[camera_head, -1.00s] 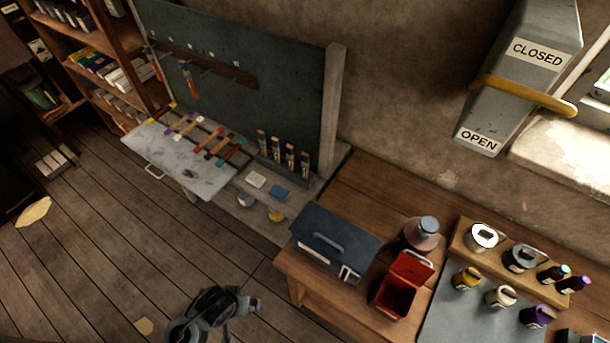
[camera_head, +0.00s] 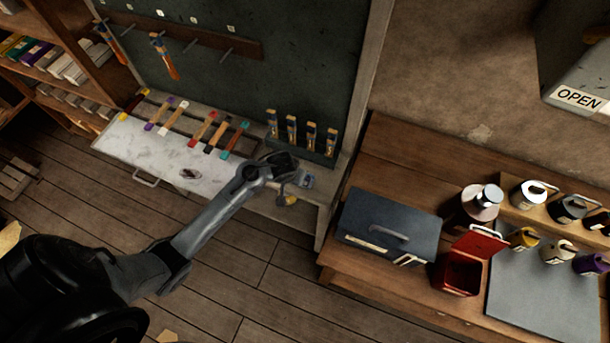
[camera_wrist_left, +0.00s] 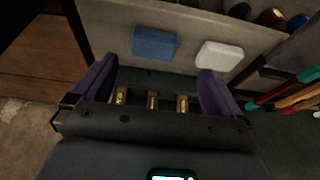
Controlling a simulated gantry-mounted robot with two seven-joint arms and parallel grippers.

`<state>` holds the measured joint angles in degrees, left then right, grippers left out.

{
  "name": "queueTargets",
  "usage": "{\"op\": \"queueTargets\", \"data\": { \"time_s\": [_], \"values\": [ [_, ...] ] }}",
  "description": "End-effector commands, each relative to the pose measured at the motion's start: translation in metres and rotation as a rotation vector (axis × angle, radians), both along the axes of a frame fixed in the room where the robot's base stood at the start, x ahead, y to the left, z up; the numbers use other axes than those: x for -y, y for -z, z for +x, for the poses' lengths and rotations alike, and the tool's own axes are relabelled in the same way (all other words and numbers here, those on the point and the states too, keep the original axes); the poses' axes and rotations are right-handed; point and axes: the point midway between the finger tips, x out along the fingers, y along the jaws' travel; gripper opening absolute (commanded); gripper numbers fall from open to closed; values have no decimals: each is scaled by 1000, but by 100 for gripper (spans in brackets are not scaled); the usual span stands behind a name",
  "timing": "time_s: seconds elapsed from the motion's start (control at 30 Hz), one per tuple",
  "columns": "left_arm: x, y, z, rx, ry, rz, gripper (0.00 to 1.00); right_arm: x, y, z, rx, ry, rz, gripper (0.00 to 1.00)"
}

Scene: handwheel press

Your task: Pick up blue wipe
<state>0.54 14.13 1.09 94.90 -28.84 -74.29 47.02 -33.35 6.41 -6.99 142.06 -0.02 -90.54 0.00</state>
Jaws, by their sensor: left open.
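The blue wipe (camera_wrist_left: 155,43) is a flat blue rectangle on the pale shelf in the left wrist view, just beyond my left fingertips and between their lines. In the head view only a bit of blue shows by the left gripper (camera_head: 298,180), which mostly covers that spot. A white wipe (camera_wrist_left: 219,55) lies to the right of the blue one in the wrist view, near the right-hand finger. My left gripper (camera_wrist_left: 156,82) is open, with nothing held between its purple-grey fingers. My right gripper is not in view.
A rack of brushes (camera_head: 301,145) stands upright behind the gripper. A marble slab (camera_head: 160,155) with coloured sticks lies left. A dark box (camera_head: 388,225) and red bin (camera_head: 460,272) stand on the wooden bench to the right.

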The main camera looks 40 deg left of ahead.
Motion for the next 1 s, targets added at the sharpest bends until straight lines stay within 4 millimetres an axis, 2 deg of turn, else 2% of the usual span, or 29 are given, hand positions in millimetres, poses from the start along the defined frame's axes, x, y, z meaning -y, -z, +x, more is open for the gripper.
{"op": "queueTargets", "data": {
  "time_s": [0.13, 0.27, 0.5, 0.77, 1.0],
  "values": [
    [-1, -2, 19, 32, 2, 2, 100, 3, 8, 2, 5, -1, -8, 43],
    [-3, 10, 28, 39, 2, 3, 100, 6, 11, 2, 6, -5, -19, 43],
    [-6, 35, 38, 39, 3, 3, 100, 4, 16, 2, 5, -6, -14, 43],
    [-9, 49, 41, 38, 1, 4, 100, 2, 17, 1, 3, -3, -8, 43],
    [-14, 79, 49, 39, 0, 3, 100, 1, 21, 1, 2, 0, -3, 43]
  ]
}}
